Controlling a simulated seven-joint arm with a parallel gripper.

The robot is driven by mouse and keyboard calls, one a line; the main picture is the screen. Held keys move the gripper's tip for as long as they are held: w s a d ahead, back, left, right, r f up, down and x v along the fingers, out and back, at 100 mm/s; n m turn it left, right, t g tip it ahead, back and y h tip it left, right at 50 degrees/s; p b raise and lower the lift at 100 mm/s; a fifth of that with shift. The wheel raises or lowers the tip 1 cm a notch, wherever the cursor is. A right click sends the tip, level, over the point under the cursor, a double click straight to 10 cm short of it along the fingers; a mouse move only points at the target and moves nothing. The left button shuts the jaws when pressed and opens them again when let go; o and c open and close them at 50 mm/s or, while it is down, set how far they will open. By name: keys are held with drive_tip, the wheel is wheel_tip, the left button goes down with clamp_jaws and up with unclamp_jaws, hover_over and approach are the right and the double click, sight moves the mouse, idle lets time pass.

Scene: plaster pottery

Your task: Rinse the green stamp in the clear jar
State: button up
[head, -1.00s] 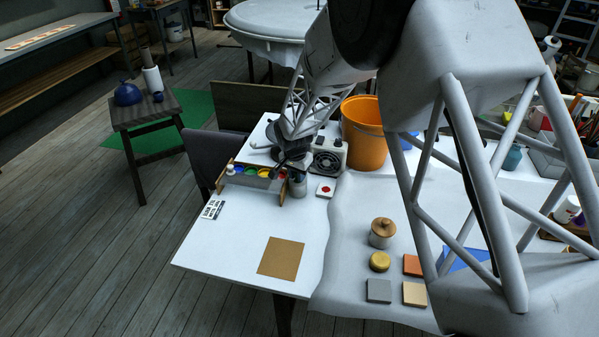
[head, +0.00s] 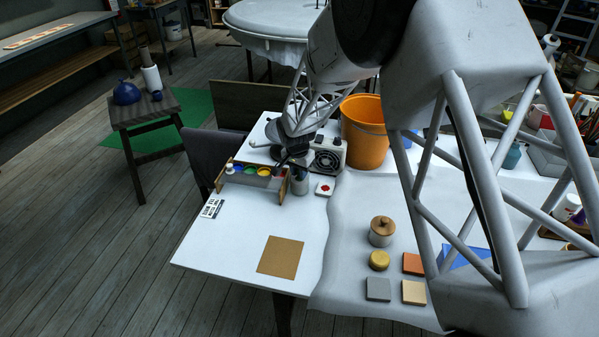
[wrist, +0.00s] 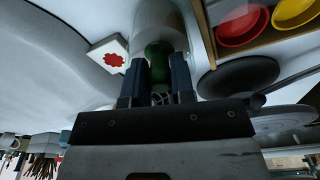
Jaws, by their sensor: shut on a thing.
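My gripper (wrist: 158,82) is shut on the green stamp (wrist: 158,54), which shows between the two dark fingers in the wrist view. The clear jar (wrist: 160,14) surrounds or stands right behind the stamp's far end there; I cannot tell how deep the stamp sits in it. In the head view the jar (head: 300,185) stands on the white table, just right of the paint holder. My gripper (head: 291,160) is above it, pointing down, and the stamp is too small and hidden to make out there.
A paint holder (head: 232,183) with several coloured cups is left of the jar. A white pad with a red mark (head: 325,188) lies to the right. A small heater-like box (head: 327,157) and an orange bucket (head: 365,140) stand behind. The table around the brown square (head: 281,257) is clear.

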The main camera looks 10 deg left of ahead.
drive_tip(key=shift+r, duration=3.2)
drive_tip(key=shift+r, duration=0.2)
drive_tip(key=shift+r, duration=1.3)
drive_tip(key=shift+a, duration=0.1)
